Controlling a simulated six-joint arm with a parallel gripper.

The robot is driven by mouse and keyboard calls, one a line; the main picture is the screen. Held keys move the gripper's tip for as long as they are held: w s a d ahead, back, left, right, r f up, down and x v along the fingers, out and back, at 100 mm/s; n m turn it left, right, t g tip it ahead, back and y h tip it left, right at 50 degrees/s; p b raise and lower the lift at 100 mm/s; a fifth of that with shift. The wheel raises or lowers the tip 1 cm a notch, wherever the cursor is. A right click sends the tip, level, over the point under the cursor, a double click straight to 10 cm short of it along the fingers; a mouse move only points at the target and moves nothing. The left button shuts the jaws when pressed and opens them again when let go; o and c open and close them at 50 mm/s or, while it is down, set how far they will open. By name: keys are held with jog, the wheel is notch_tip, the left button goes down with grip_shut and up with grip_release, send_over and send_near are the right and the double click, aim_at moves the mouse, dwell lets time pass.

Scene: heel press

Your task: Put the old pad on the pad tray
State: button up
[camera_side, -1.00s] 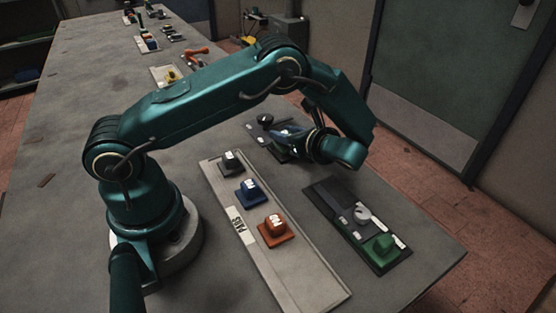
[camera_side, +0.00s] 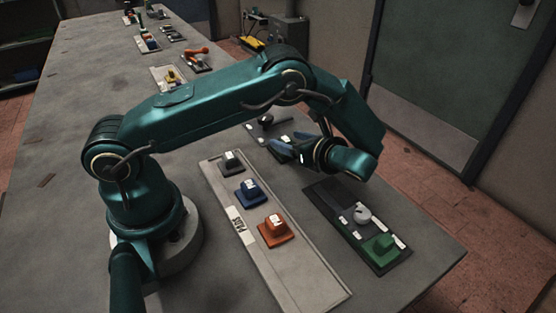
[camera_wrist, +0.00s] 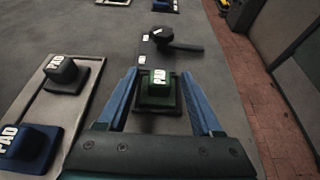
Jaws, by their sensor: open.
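A green pad (camera_wrist: 159,83) marked PAD sits on a dark plate (camera_wrist: 144,59) in the wrist view. My gripper (camera_wrist: 159,76) is open, its blue fingers showing on either side of this pad; I cannot tell the height between them. The pale pad tray (camera_side: 305,282), labelled PADS, carries a grey pad (camera_side: 232,160), a blue pad (camera_side: 248,191) and an orange pad (camera_side: 276,229). No mark tells me which pad is old.
A black knob (camera_side: 265,119) with an arm stands on the far plate, just beyond the green pad. Bare table lies between tray and plates.

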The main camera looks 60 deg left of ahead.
jog(key=shift+v, duration=1.1)
jog(key=shift+d+r, duration=0.2)
jog(key=shift+s+r+n+h, duration=0.2)
jog(key=shift+r+n+h, duration=0.1)
jog(key=shift+r+n, duration=0.1)
jog(key=s+d+r+n+t+h, duration=0.2)
jog(key=s+d+r+n+h, duration=0.2)
jog(key=s+r+n+h, duration=0.2)
jog(key=s+d+r+n+t+h, duration=0.2)
jog(key=s+d+r+n+h, duration=0.2)
jog(key=s+n, duration=0.4)
jog(key=shift+s+d+r+n+t+h, duration=0.2)
jog(key=shift+s+r+n+t+h, duration=0.15)
jog(key=shift+r+n+h, duration=0.65)
jog(key=shift+o, duration=0.4)
jog(key=shift+s+d+n+t+h, duration=0.3)
jog(key=shift+d+n+t+h, duration=0.1)
jog(key=shift+d+n+t, duration=0.15)
